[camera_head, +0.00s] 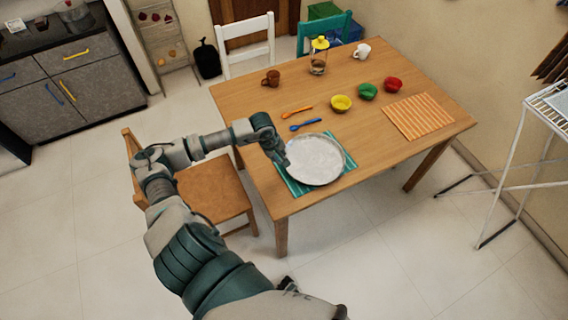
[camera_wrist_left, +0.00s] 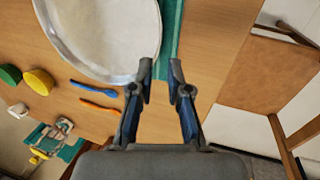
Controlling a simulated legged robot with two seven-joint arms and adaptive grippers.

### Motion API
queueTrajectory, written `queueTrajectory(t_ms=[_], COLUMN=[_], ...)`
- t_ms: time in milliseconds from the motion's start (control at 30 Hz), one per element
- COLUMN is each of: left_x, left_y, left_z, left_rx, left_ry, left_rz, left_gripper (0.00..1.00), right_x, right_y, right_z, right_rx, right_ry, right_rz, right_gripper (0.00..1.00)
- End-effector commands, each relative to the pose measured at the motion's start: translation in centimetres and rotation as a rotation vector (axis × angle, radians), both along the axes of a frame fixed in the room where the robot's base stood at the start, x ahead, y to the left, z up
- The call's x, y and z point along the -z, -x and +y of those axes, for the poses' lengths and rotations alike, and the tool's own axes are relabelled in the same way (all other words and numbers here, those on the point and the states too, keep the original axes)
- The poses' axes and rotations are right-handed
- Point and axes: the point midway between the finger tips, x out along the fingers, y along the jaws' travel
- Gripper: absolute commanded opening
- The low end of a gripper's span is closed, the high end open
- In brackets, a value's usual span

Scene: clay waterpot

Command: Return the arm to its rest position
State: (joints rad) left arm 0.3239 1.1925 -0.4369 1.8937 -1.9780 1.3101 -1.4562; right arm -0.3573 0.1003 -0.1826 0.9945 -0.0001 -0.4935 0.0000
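My left arm comes in from the left in the head view, and its gripper (camera_head: 281,158) is at the left edge of a round whitish plate (camera_head: 315,160). In the left wrist view the gripper (camera_wrist_left: 162,80) has its two fingers apart with nothing seen between them. The plate (camera_wrist_left: 105,30) lies just beyond the fingertips, on a teal striped placemat (camera_wrist_left: 170,35). I cannot tell whether a fingertip touches the plate's rim. My right gripper is not in view.
The wooden table (camera_head: 240,105) holds an orange spoon (camera_head: 297,112), a blue spoon (camera_head: 306,124), yellow (camera_head: 341,103), green (camera_head: 368,91) and red (camera_head: 393,84) bowls, mugs, a jar (camera_head: 319,62) and an orange placemat (camera_head: 419,115). A wooden chair (camera_head: 205,192) stands beneath my arm. A drying rack (camera_head: 515,190) stands right.

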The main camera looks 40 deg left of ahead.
Motion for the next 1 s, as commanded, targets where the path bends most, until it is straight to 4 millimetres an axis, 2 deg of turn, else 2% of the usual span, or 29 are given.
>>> queueTrajectory(t_ms=[200,433,767,867,967,1000], left_x=[-1.6,-1.7,-1.5,-1.0,-0.7,-1.0], left_y=[0.5,0.5,0.4,0.3,0.0,-0.1], left_z=[0.0,-0.1,-0.2,-2.5,-8.0,-11.0], left_rx=[-0.001,0.000,-0.001,-0.008,-0.046,-0.075], left_ry=[-0.002,-0.003,0.010,0.093,0.303,0.427], left_rz=[0.001,0.001,-0.002,-0.017,-0.049,-0.063], left_gripper=[0.17,0.17,0.17,0.17,0.17,0.17], right_x=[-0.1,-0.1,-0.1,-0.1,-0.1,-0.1], right_y=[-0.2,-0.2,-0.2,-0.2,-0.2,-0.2], right_z=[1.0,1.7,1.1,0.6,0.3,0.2], right_rx=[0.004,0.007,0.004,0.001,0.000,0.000], right_ry=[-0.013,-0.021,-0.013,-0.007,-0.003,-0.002], right_rz=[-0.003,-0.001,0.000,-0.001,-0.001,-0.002], right_gripper=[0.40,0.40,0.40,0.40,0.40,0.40])
